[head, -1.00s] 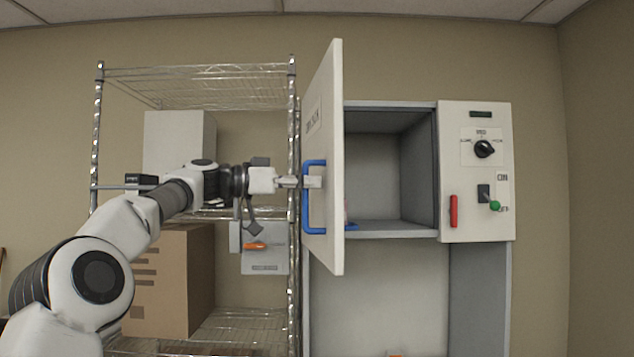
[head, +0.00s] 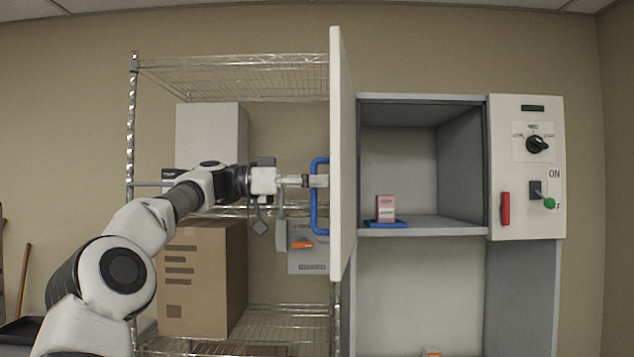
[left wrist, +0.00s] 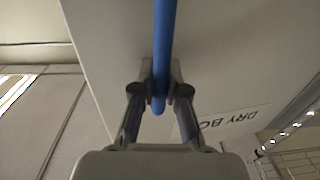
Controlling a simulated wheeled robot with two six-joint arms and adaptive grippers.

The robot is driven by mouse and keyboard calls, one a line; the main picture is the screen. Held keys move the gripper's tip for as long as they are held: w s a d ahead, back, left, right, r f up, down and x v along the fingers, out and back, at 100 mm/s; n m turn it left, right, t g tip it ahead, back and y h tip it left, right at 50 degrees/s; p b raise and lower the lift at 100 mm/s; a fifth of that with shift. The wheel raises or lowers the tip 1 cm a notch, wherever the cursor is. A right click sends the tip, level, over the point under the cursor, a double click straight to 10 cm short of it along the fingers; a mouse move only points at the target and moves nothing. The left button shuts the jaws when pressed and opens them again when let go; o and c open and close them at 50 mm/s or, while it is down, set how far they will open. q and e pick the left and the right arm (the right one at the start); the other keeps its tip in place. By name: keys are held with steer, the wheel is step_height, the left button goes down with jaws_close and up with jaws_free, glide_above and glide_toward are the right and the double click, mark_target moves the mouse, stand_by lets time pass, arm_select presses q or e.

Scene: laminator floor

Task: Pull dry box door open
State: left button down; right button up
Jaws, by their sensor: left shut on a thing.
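The dry box door (head: 342,150) is a white panel that stands open, seen nearly edge-on in the head view. Its blue handle (head: 319,215) is on the door's left face. My left gripper (head: 312,181) is shut on the handle. In the left wrist view, the fingers (left wrist: 160,88) sit on both sides of the blue bar (left wrist: 163,40), and part of a "DRY BO" label (left wrist: 230,120) shows on the door. The dry box interior (head: 400,150) is exposed, with a small pink box (head: 386,207) on a blue tray (head: 402,224). My right gripper is not in view.
A control panel with a black knob (head: 537,144), a red handle (head: 505,208) and a green-tipped switch (head: 549,203) is right of the opening. A wire shelf (head: 230,66) with a cardboard box (head: 200,275) and a white box (head: 208,135) stands behind my left arm.

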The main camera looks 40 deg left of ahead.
arm_select(q)
steer(key=c, duration=1.2)
jaws_free()
steer(key=shift+s, duration=0.1)
steer(key=v, duration=1.2)
steer(key=shift+a, duration=0.1)
